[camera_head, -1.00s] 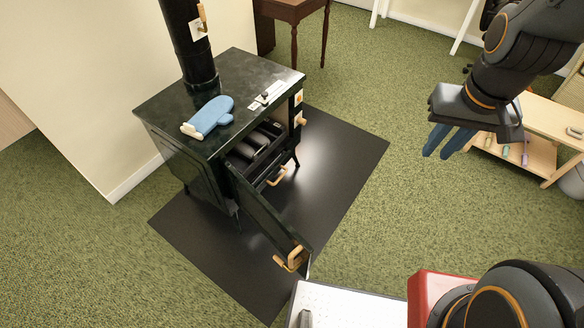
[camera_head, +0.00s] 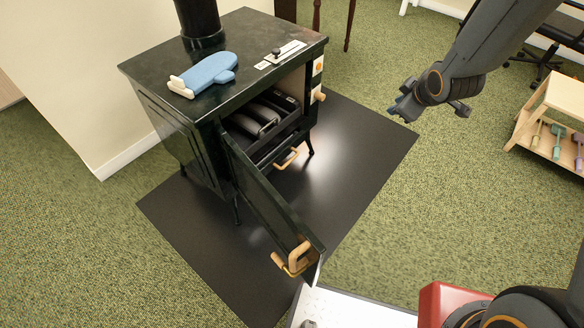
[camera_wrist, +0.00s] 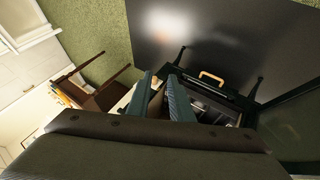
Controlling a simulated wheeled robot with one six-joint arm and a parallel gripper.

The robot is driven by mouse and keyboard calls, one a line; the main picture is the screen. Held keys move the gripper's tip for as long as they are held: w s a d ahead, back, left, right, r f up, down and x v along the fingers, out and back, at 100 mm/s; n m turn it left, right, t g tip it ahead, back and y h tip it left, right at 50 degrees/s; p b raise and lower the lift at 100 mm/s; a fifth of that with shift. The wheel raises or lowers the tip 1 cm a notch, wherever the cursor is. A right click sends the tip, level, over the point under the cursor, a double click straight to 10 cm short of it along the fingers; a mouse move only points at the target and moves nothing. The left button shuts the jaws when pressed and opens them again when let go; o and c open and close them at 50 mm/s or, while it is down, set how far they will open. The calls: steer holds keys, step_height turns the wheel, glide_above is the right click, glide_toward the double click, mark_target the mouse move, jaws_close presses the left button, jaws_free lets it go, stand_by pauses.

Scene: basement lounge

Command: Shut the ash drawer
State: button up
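The black stove (camera_head: 205,118) stands on a dark floor mat, its firebox door (camera_head: 268,200) swung wide open toward me. The ash drawer's wooden handle (camera_head: 287,158) shows low in the stove front, below the dark logs, partly behind the open door. In the wrist view the handle (camera_wrist: 213,76) and the dark drawer front (camera_wrist: 222,91) lie right of my fingers; how far the drawer stands out is hard to tell. My gripper (camera_head: 402,106) is open and empty, in the air to the right of the stove, apart from the drawer.
A blue oven mitt (camera_head: 208,74) lies on the stove top. The door's wooden handle (camera_head: 297,260) juts toward the front. A low wooden shelf (camera_head: 556,120) stands at the right. Green carpet (camera_head: 400,225) is clear right of the mat (camera_head: 365,140).

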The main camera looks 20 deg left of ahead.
steer(key=w+a+f+n+y+b, duration=0.2)
steer(key=w+a+f+n+b, duration=0.15)
steer(key=f, duration=0.35)
steer(key=w+a+f+n+y+b, duration=0.1)
steer(key=w+a+f+n+b, duration=0.15)
steer(key=a+f+b, duration=0.4)
steer(key=n+g+y+b, duration=0.1)
steer(key=n+y+b, duration=0.95)
steer(key=b, duration=0.85)
glide_toward(291, 159)
steer(key=a+n+h, duration=0.1)
steer(key=a+h, duration=0.1)
steer(key=shift+b+x, duration=1.65)
steer(key=shift+x, duration=2.55)
steer(key=shift+r, duration=0.2)
jaws_close()
steer(key=shift+w, duration=0.1)
